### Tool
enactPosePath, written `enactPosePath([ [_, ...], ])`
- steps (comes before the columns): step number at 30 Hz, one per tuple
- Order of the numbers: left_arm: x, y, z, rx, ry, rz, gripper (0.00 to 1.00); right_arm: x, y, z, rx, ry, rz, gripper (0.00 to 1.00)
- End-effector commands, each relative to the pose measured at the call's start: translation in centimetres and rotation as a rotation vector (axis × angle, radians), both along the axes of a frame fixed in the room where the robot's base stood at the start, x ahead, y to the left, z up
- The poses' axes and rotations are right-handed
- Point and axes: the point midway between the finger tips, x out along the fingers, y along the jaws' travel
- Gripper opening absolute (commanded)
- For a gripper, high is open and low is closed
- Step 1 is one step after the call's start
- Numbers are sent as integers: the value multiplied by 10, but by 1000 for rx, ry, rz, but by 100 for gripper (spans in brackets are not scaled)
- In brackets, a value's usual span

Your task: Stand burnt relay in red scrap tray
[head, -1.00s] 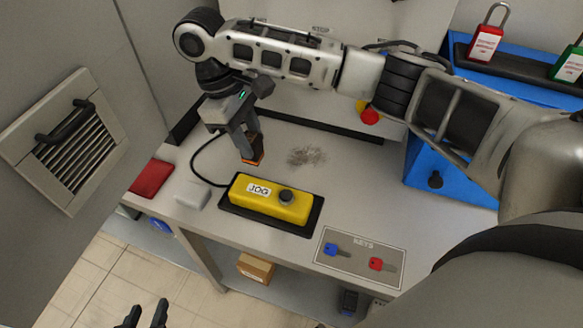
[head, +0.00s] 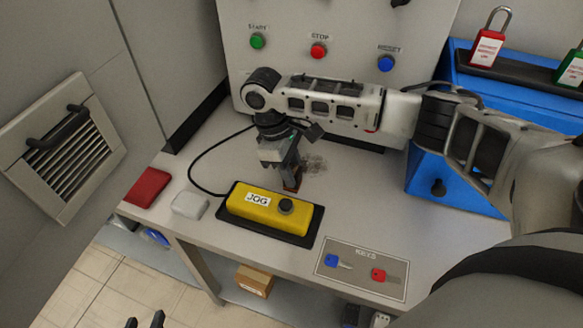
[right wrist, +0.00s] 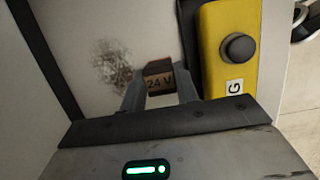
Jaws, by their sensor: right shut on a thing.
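My right gripper (head: 290,179) is shut on a small dark-brown and orange block, the relay (head: 293,184). In the right wrist view the relay (right wrist: 158,78) sits between the fingertips (right wrist: 160,92) and its face reads "24 V". It is low over the table beside a dark smudge, behind the yellow JOG box; I cannot tell whether it touches the table. A flat red item (head: 148,187) lies at the table's left end; I cannot tell whether it is a tray. My left gripper (head: 145,321) shows only its fingertips at the bottom edge, apart and empty.
The yellow JOG box (head: 265,207) stands on a black base, its cable looping left. A white block (head: 189,205) lies beside it. A KEYS plate (head: 362,268) lies front right. A blue lockout station (head: 440,180) is at right. A button panel (head: 330,20) rises behind.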

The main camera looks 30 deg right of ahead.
Motion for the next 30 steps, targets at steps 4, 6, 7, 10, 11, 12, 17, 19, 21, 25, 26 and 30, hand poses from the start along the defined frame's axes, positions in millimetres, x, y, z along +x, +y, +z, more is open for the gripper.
enactPosePath([
  [4, 0, 0, 0, -1, 1, 0, 36, 0, 0, 1, 1, -1, 0, 7],
  [6, -1, 0, 1, 0, 2, 0, 36, 0, 1, 0, 1, -1, 0, 7],
  [7, -1, 0, 1, 1, 2, 1, 36, 0, 1, -1, 1, -1, 0, 7],
  [10, -1, 0, 0, 1, 2, 1, 36, 0, 1, -1, 1, -1, 0, 52],
  [11, -1, 0, 0, 1, 3, 0, 36, 0, 1, -1, 1, -1, 0, 52],
  [12, -1, 0, 0, 1, 3, 0, 36, 0, 1, -1, 1, -1, 0, 52],
  [17, -1, 0, -2, 2, 6, 0, 36, 0, 1, -1, 1, -1, 0, 52],
  [19, -1, 0, -3, 2, 7, 0, 36, 0, 0, 0, 0, -1, 0, 52],
  [21, -1, 0, -2, 1, 6, 1, 36, 1, 1, 5, 1, -1, 0, 52],
  [25, -1, 0, 0, 3, 6, 1, 36, 6, 6, 24, 3, -5, 1, 52],
  [26, -1, 0, 0, 3, 5, 0, 36, 7, 7, 30, 4, -5, 2, 52],
  [30, -2, 1, 1, 6, 8, 0, 36, 13, 12, 60, 3, -4, 1, 52],
])
